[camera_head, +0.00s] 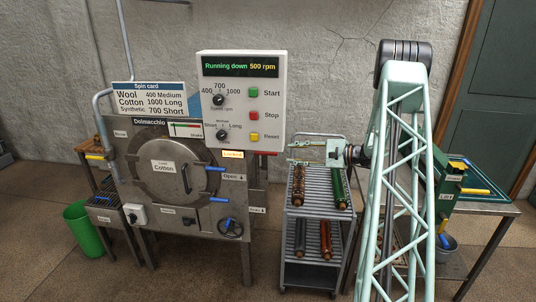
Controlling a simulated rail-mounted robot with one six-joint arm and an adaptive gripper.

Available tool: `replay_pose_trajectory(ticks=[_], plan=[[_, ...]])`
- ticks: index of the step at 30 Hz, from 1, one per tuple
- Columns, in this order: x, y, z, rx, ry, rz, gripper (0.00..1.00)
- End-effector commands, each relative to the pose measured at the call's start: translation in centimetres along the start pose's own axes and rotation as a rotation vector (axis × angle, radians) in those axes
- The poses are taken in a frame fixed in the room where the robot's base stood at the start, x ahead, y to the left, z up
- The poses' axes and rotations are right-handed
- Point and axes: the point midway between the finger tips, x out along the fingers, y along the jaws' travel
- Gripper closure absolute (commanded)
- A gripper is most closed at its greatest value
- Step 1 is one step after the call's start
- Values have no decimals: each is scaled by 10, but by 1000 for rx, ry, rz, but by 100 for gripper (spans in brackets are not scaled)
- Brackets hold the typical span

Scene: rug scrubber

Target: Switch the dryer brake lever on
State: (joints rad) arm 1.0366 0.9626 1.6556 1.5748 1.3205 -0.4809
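The dryer (128,178) is a steel machine with a round door labelled Cotton (165,167), left of centre. A red lever (267,153) sticks out on its right side beside the lit Locked sign (232,154). A yellow-handled lever (95,156) shows at its left edge, below a small label too blurred to read surely. Blue handles (215,168) sit on its front. I cannot tell for certain which is the brake lever. My gripper (291,153) points left, to the right of the red lever, fingers apart and empty; whether they touch the lever is unclear.
A control panel (242,100) reads "Running down 500 rpm" above the dryer. A grey rack trolley (318,212) with rolled rugs stands below my gripper. A green bin (84,228) is at left. A bench (490,208) with a green machine is at right.

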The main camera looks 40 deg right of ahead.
Motion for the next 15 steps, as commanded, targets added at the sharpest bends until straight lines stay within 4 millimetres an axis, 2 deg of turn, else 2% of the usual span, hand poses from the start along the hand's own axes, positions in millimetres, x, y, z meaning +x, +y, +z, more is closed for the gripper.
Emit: replay_pose_trajectory(ticks=[8,15], plan=[[22,1,0,0,-1,1,71],[52,0,1,0,-2,1,71]])
